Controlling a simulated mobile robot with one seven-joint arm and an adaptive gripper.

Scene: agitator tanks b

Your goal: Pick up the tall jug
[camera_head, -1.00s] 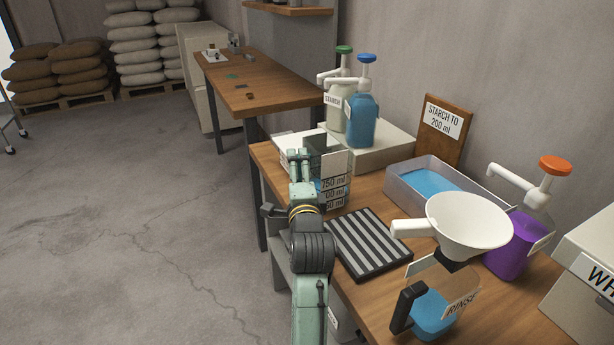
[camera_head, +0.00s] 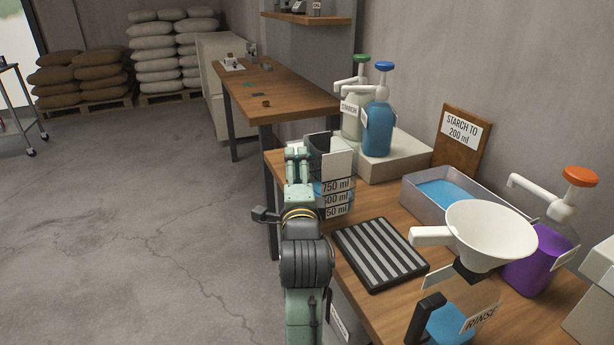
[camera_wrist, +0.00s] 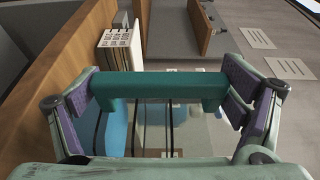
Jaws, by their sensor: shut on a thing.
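In the wrist view my gripper (camera_wrist: 160,92) is shut on the jug's teal handle (camera_wrist: 165,84), which spans between the purple finger pads. The clear body shows below the handle, with blue at its left. The jug's base is partly hidden by my arm, so I cannot tell whether it touches the bench.
A striped black rack (camera_head: 380,252) lies right of the jug. Behind stand a starch pump bottle (camera_head: 352,122) and a blue pump bottle (camera_head: 377,132) on a pale block. A grey tray (camera_head: 408,190), a white funnel (camera_head: 487,232) and the rinse jug (camera_head: 452,322) stand to the right.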

